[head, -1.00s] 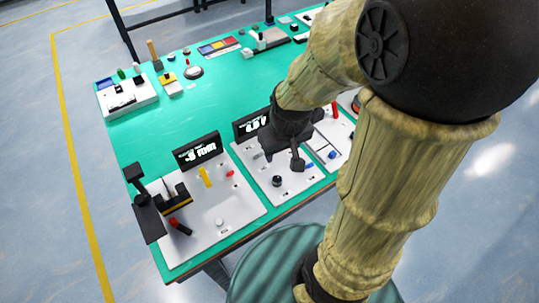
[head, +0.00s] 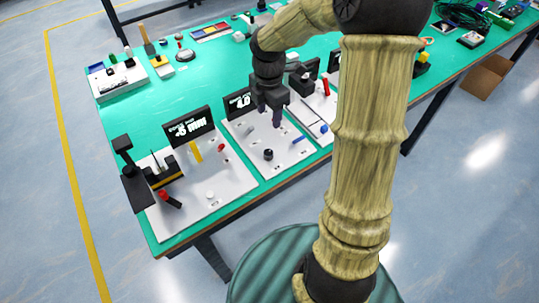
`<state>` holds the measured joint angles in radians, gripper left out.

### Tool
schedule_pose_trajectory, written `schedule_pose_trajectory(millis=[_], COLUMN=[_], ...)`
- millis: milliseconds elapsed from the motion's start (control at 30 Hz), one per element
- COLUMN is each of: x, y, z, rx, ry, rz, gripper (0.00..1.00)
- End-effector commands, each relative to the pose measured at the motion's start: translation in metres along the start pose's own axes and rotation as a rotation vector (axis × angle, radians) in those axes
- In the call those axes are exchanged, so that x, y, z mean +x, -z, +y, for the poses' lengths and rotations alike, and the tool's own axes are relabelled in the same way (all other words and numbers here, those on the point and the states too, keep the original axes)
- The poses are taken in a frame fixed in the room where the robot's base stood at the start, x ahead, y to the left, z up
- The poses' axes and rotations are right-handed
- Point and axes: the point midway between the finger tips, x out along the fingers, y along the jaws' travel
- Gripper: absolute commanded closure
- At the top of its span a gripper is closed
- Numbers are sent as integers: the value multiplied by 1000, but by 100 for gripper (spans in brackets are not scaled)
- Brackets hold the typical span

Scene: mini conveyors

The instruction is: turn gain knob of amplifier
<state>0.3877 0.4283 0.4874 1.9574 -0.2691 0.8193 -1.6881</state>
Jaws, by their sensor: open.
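A white middle panel (head: 285,164) with a black display (head: 239,102) reading about "4.0" stands on the green table. It carries a round black knob (head: 268,154), a blue part (head: 298,140) and a small grey part (head: 249,131). No label is readable, so I cannot tell for sure which unit is the amplifier. My gripper (head: 270,113) is open and empty, fingers pointing down over the rear of this panel. It is behind the black knob and apart from it in the picture. It covers part of the panel's rear edge.
A left white panel (head: 224,190) has its own display (head: 189,126), a yellow lever (head: 195,152) and a red-tipped handle (head: 170,199). A right panel (head: 325,100) has a red lever (head: 326,86).

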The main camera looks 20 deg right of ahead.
Motion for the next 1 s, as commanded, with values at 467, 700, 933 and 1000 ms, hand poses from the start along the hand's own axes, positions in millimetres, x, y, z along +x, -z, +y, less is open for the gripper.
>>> schedule_pose_trajectory(millis=[467,700,933,1000], x=[14,53,94,106], y=[3,3,2,2], z=[0,-1,-1,-1], rx=[-7,-3,-2,-2], ry=[4,5,5,4], rz=[1,2,2,2], gripper=[48,48,48,48])
